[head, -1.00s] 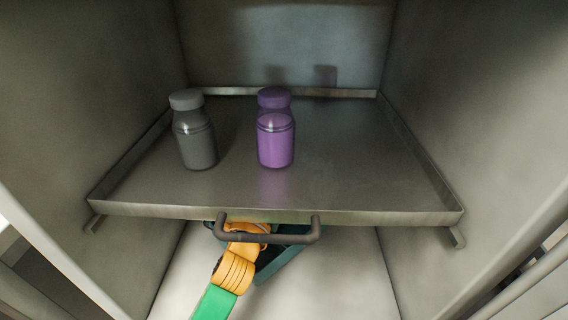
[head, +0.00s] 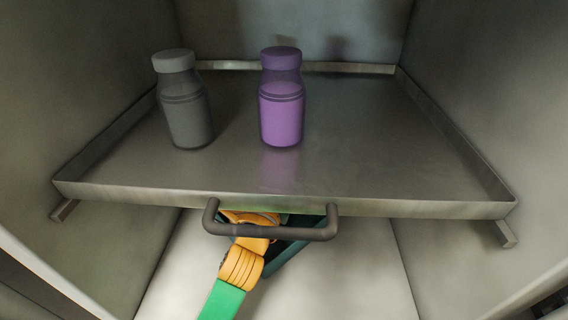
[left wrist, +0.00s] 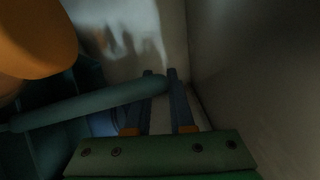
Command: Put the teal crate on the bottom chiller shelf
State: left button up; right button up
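The teal crate (head: 291,250) is in the lower space of the chiller, under the tray shelf, which hides most of it. My left arm, green and orange, reaches in under the shelf beside the crate. Its gripper is hidden in the head view. In the left wrist view the left gripper (left wrist: 160,73) shows two dark fingers with a gap between them. The crate (left wrist: 85,105) is at left there, and its teal bar reaches across to the fingers. I see no clear grip on it. My right gripper is in neither view.
The tray shelf (head: 340,207) juts out above my arm with a grey front handle (head: 270,230). A grey bottle (head: 187,110) and a purple bottle (head: 281,105) stand on it. The pale bottom surface (head: 345,280) is bare at right. Chiller walls close in both sides.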

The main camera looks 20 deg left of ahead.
pick_arm(q)
jog(key=o, duration=0.3)
jog(key=shift+o, duration=0.3)
jog(key=shift+r, duration=0.2)
jog(key=s+f+p, duration=0.1)
jog(key=s+p, duration=0.1)
jog(key=s, duration=1)
jog(key=shift+d+f+p, duration=0.2)
jog(key=shift+d+p, duration=0.1)
jog(key=shift+p, duration=0.05)
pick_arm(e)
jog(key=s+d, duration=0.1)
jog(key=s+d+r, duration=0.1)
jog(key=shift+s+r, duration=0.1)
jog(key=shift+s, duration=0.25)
